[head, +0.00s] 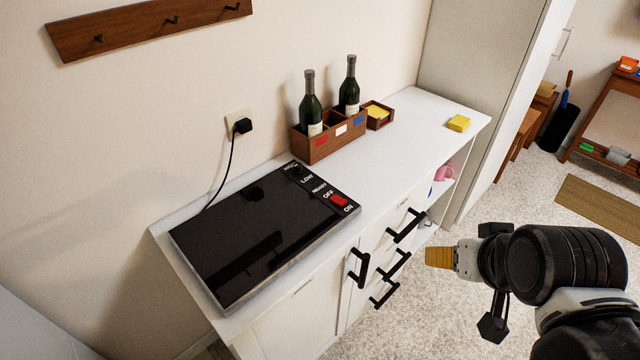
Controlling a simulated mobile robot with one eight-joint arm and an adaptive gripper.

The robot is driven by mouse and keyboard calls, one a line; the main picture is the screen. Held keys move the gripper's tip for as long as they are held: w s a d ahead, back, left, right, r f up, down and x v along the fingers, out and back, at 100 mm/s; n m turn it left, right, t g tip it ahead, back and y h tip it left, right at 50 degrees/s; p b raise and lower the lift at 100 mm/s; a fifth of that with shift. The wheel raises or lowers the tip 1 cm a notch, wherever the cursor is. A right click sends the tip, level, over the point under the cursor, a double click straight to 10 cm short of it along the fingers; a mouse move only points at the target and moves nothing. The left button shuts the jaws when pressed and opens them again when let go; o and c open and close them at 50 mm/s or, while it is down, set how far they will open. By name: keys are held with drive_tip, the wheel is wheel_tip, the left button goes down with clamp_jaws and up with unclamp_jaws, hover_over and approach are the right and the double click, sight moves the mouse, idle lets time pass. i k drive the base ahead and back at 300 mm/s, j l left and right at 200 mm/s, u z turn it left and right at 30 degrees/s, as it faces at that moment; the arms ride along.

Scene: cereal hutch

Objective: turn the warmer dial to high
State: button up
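The warmer (235,240) is a flat black glossy plate on the white cabinet top, with a control strip along its right end. The small black dial (296,170) sits at the far end of that strip, beside the word LOW and another label partly hidden by the dial. Its pointer is too small to read. A red switch (339,200) sits nearer the front, between OFF and ON. My gripper (438,257) is at the right, in front of the cabinet and well apart from the dial. Its tan tip points left; I cannot tell whether its fingers are apart.
A wooden caddy (325,148) with two dark bottles stands behind the strip, close to the dial. A small wooden box (378,115) and a yellow block (458,123) are farther right. A black cord runs from the wall outlet (239,124). Black handles (406,226) stick out of the cabinet front.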

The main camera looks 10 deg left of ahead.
sight(298, 169)
drive_tip(key=i+j+z, duration=0.2)
drive_tip(key=i, duration=0.25)
drive_tip(key=i+j+z, duration=0.25)
drive_tip(key=i+j, duration=0.15)
